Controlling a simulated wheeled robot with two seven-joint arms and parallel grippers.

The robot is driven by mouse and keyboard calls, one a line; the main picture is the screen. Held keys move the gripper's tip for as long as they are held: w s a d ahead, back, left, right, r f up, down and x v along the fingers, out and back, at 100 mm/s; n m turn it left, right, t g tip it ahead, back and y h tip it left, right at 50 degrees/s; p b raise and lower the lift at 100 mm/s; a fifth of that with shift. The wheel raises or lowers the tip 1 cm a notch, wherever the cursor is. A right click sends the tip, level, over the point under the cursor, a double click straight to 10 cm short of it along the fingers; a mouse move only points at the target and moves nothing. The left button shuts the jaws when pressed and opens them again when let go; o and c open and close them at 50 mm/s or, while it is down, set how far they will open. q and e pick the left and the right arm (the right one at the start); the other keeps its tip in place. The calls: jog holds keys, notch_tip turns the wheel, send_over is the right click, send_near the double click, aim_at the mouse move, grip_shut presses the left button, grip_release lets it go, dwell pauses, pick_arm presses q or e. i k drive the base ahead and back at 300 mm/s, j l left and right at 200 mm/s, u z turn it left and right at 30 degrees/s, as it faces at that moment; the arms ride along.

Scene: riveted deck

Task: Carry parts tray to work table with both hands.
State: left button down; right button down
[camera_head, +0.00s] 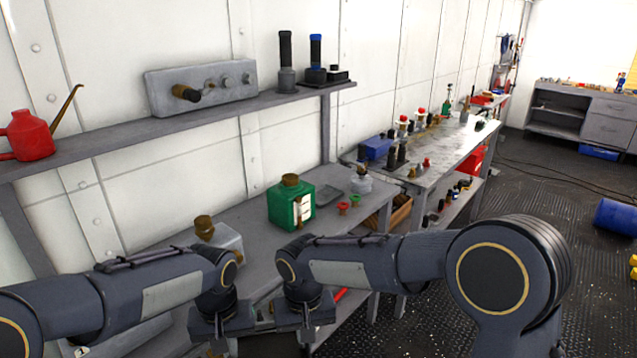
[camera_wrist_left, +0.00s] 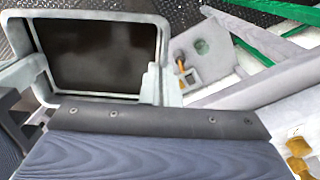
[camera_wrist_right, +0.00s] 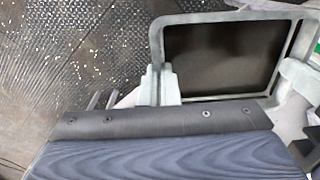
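The parts tray shows in the left wrist view as a pale grey rounded rim (camera_wrist_left: 95,17) around a dark, empty-looking floor. It also shows in the right wrist view (camera_wrist_right: 225,20). It lies between my two hands. My left gripper (camera_wrist_left: 161,85) has its pale fingers close together at one side rim. My right gripper (camera_wrist_right: 158,85) is likewise closed at the opposite side rim. In the head view my left gripper (camera_head: 222,335) and right gripper (camera_head: 306,325) point down, side by side, and my arms hide most of the tray. I cannot tell whether it is lifted.
A grey bench (camera_head: 255,255) carries a green can (camera_head: 290,203) and a grey canister (camera_head: 360,181). A further table (camera_head: 455,140) holds a blue box (camera_head: 376,147) and several small parts. A wall shelf (camera_head: 110,136) holds a red oil can (camera_head: 27,135). A blue drum (camera_head: 615,216) lies on the dark floor.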

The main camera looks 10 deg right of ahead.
aim_at(434, 137)
jog(key=i+l+z, duration=0.1)
jog(key=z, duration=0.35)
jog(key=i+l+z, duration=0.1)
jog(key=z, duration=0.4)
jog(key=i+l+z, duration=0.15)
jog(key=z, duration=0.3)
jog(key=i+l+z, duration=0.1)
jog(key=i+z, duration=0.3)
jog(key=i, duration=0.35)
jog(key=i+z, duration=0.15)
jog(key=i, duration=1.3)
jog(key=i+u, duration=0.1)
jog(key=i, duration=0.65)
jog(key=i+l+u, duration=0.15)
jog(key=i, duration=0.6)
jog(key=i+u, duration=0.45)
jog(key=i+l+u, duration=0.2)
jog(key=i+u, duration=0.5)
jog(key=u, duration=0.25)
jog(key=i+l+u, duration=0.1)
jog(key=i+u, duration=0.2)
jog(key=u, duration=0.2)
jog(key=i+l+u, duration=0.25)
jog(key=u, duration=0.25)
jog(key=i+l+u, duration=0.5)
